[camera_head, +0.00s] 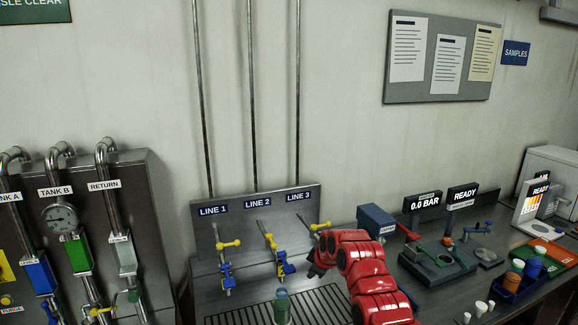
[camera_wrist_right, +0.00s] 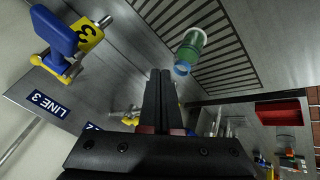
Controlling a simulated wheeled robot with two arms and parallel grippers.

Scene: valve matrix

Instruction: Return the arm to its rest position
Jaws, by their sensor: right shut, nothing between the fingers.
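The wrist view also shows a blue and yellow valve handle (camera_wrist_right: 62,42) marked 3, apart from the fingers. A green bottle (camera_head: 281,306) stands on the slotted grate, below and left of the gripper; it also shows in the wrist view (camera_wrist_right: 190,48). My left gripper is not in view.
Valves for LINE 1 (camera_head: 226,268) and LINE 2 (camera_head: 268,240) stand to the left. A blue-grey device (camera_head: 376,219) is right behind my arm. Tank piping (camera_head: 75,255) fills the left side. Bottles in a blue rack (camera_head: 520,280) and small white cups (camera_head: 480,309) sit at right.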

